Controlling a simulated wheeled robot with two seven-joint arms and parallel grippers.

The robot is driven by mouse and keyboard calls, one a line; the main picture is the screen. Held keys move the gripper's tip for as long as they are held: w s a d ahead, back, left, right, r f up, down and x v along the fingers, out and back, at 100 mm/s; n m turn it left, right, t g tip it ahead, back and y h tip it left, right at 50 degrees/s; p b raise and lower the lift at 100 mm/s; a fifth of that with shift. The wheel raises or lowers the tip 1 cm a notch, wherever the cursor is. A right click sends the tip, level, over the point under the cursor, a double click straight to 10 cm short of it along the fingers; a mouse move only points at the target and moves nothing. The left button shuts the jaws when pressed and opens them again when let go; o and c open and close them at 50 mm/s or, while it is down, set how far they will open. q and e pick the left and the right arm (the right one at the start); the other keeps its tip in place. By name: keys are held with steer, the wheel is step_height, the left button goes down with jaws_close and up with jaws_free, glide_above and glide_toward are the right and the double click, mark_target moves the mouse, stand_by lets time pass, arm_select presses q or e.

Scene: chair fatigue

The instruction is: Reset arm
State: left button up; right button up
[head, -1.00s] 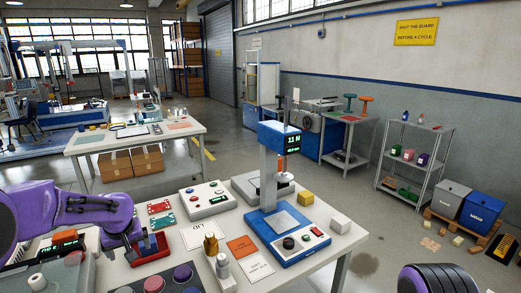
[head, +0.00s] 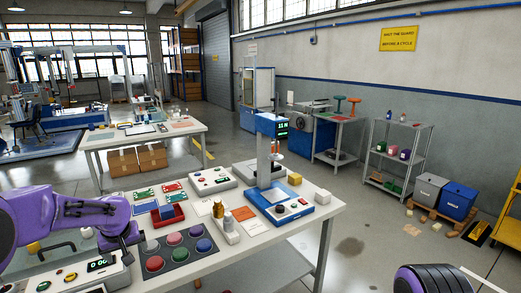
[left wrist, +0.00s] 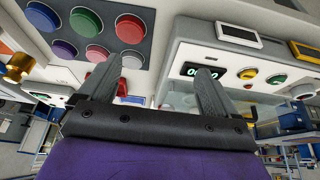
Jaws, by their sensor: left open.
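My left arm, purple with a dark wrist, comes in from the left of the head view over the near left of the white workbench (head: 245,234). In the left wrist view my left gripper (left wrist: 156,72) is open, with its two dark fingers apart and nothing between them. Beyond the fingers are a control box (left wrist: 262,62) with a green display and a dark mat (left wrist: 67,50) with coloured round pieces. My right gripper is out of the head view; only a dark ribbed part of my right arm shows at the bottom right.
A blue test stand (head: 277,197) stands at the bench's right. A shelf rack (head: 402,150) and bins (head: 458,200) stand beyond open floor at right.

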arm_select(q)
steer(key=s+d+f+t+h+b, duration=0.1)
steer(key=d+f+t, duration=0.15)
steer(key=f, duration=0.25)
steer(key=s+d+f+t, duration=0.1)
steer(key=d+f+t, duration=0.15)
steer(key=f, duration=0.25)
steer(key=s+d+f+n+b, duration=0.1)
steer(key=s+d+f, duration=0.1)
steer(key=s+f, duration=0.75)
steer(key=s+f+g+b, duration=0.1)
steer(key=s+f, duration=0.3)
steer(key=s, duration=0.5)
steer(key=s+f+g+y+b, duration=0.1)
steer(key=s+f, duration=0.3)
steer(key=s, duration=0.5)
steer(key=s+d+f+g+y, duration=0.1)
steer(key=s+f+g, duration=0.2)
steer(key=s, duration=0.6)
steer(key=shift+s+f+b, duration=0.4)
steer(key=shift+f, duration=0.35)
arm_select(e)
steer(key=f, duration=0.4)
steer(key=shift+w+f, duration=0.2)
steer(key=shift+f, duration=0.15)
arm_select(q)
steer(key=shift+d, duration=0.1)
